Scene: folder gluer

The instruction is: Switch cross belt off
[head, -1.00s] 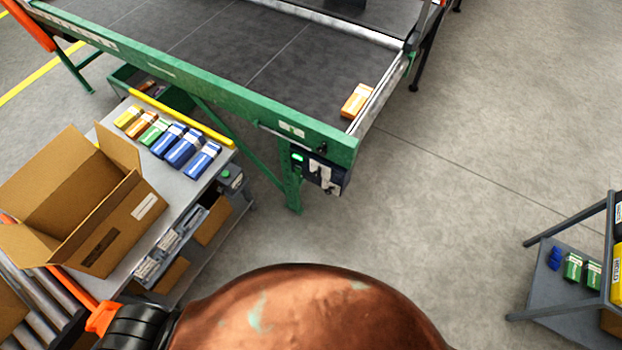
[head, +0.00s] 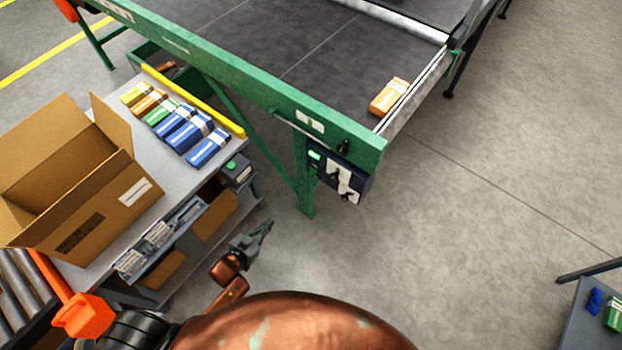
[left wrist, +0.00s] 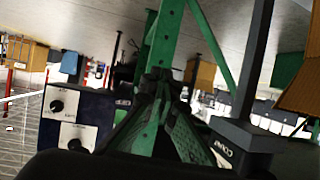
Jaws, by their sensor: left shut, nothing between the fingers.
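The dark control box (head: 343,178) hangs under the near corner of the green-framed belt conveyor. It has a lit green indicator (head: 314,155) and white plates with black rotary knobs. In the left wrist view the box (left wrist: 90,103) is at the left, tilted, with two knobs (left wrist: 57,106) showing; their small labels are not readable. My left gripper (head: 266,226) is shut and empty, below and left of the box in the head view and apart from it. Its fingers (left wrist: 158,76) point toward the conveyor's green leg in the left wrist view. My right gripper is not in view.
An orange carton (head: 388,97) lies on the dark belt (head: 300,60). A grey bench (head: 215,180) at the left carries an open cardboard box (head: 110,205) and several coloured packs. A grey rack (head: 585,318) stands at lower right. The floor right of the control box is clear.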

